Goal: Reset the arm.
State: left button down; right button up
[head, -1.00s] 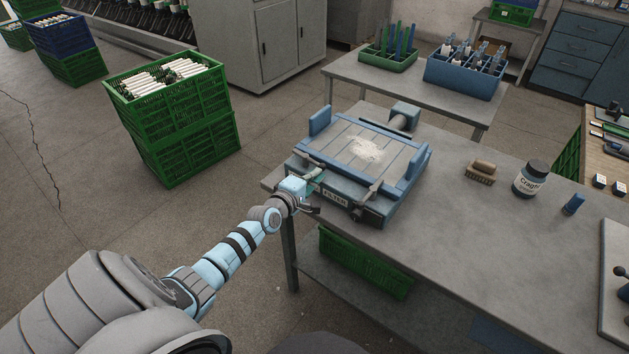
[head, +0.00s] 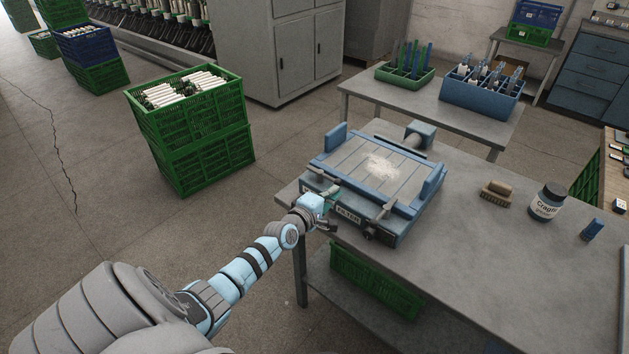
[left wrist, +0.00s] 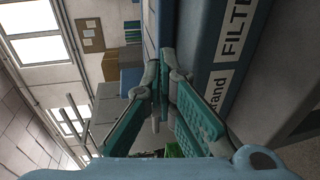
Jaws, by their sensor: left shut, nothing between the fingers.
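My left arm reaches from the lower left to the front left corner of the blue filter unit (head: 347,214) on the grey table. My left gripper (head: 330,193), with teal fingers, is beside the unit's front, left of its FILTER label. In the left wrist view the fingers (left wrist: 163,90) are together and empty. The unit's blue side with the label (left wrist: 232,35) stands just to their right there. I cannot tell whether the gripper touches the unit. My right gripper is out of view.
A brush (head: 497,192), a labelled jar (head: 546,202) and a small blue object (head: 592,229) stand on the table's right (head: 480,270). Stacked green crates (head: 195,130) stand on the floor at left. Open floor lies between them and the table.

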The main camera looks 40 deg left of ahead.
pick_arm(q)
jog(key=d+p+v, duration=0.1)
jog(key=p+v, duration=0.5)
jog(key=v, duration=0.7)
jog(key=shift+w+r, duration=0.15)
jog(key=shift+r, duration=0.05)
jog(key=shift+d, duration=0.1)
